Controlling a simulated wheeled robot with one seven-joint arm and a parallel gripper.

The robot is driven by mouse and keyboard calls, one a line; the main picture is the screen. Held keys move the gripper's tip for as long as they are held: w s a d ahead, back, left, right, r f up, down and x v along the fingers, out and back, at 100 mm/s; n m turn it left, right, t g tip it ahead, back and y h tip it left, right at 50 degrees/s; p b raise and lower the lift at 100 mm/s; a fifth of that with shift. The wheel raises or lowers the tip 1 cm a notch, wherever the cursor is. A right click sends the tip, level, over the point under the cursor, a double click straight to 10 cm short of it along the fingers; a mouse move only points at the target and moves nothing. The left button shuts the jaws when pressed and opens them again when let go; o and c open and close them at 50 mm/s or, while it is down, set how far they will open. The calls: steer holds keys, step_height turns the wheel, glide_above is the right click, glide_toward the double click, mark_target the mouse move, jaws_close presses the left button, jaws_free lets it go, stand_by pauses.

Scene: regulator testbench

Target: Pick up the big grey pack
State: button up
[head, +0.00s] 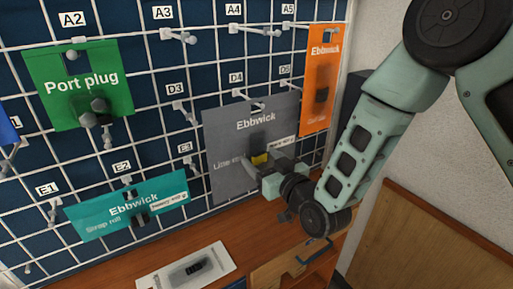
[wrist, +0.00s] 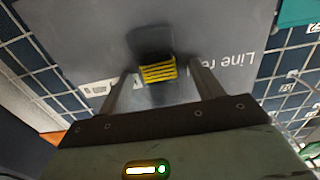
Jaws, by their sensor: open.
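The big grey pack (head: 228,141) hangs on the wire grid in the head view, with "Ebbwick" and "Line re..." printed on it. It fills most of the wrist view (wrist: 220,25), where it appears upside down. A dark part with a yellow ribbed piece (wrist: 157,70) sits at the pack's middle. My gripper (head: 256,166) is in front of the pack. In the wrist view my gripper (wrist: 157,90) is open, with one finger on each side of the yellow piece. I cannot tell whether the fingers touch the pack.
An orange pack (head: 319,75) hangs close on the right. A green "Port plug" pack (head: 60,65) and a teal pack (head: 95,217) hang to the left. Bare pegs (head: 180,36) stick out above. A white card (head: 215,262) lies on the wooden bench (head: 245,240) below.

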steer(key=c, duration=1.3)
steer(key=shift+c, duration=0.2)
steer(key=shift+r, duration=0.25)
